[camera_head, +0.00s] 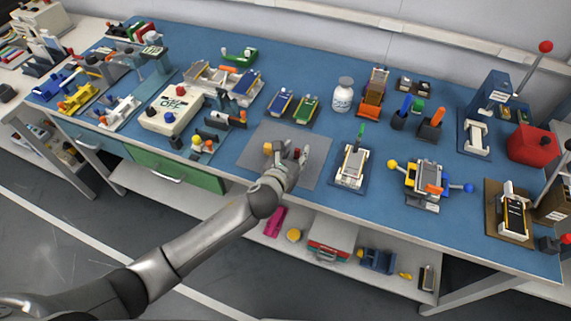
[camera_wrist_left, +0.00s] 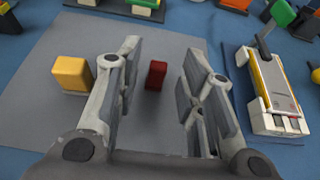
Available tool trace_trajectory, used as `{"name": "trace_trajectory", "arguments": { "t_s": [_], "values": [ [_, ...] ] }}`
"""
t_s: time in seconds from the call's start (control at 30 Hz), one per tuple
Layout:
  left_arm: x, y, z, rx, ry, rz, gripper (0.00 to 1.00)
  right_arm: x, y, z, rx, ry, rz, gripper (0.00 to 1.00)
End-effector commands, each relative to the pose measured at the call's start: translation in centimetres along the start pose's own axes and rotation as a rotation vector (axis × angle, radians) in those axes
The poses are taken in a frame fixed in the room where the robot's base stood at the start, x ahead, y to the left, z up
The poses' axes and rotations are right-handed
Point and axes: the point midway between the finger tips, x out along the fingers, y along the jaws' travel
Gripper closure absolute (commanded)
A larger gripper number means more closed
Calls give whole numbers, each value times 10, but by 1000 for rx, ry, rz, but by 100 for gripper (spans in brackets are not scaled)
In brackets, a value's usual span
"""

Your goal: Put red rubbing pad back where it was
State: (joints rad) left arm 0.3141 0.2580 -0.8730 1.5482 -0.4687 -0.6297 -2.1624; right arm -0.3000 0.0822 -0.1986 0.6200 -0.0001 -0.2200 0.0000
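The red rubbing pad (camera_wrist_left: 156,75) looks like a small dark red block on the grey mat (camera_wrist_left: 150,32). In the left wrist view it lies between the spread fingers of my left gripper (camera_wrist_left: 160,62), with a gap on both sides. In the head view the red pad (camera_head: 297,153) shows only in part at the fingers of my left gripper (camera_head: 291,154). That gripper is open and low over the mat (camera_head: 256,136). I cannot tell its exact height. A yellow block (camera_wrist_left: 72,74) stands on the mat just left of the fingers. My right gripper is not in view.
A white device with a green handle (camera_head: 352,165) stands right of the mat. Blue and green pad holders (camera_head: 306,109) and a white bottle (camera_head: 342,96) stand behind it. A box with a red button (camera_head: 171,108) is to the left. The mat's rear part is clear.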

Motion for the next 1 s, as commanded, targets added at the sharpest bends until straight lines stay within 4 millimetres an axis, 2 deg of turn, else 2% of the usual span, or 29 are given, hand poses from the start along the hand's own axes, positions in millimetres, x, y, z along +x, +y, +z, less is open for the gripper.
{"name": "trace_trajectory", "arguments": {
  "t_s": [0.3,0.5,0.7,1.0],
  "values": [
    [-58,0,0,1,0,-1,64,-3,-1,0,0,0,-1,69],
    [-81,1,0,1,0,1,64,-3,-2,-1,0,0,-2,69],
    [-89,0,0,0,0,1,64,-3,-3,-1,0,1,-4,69],
    [-89,0,0,0,0,1,64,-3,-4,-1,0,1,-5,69]
  ]
}}
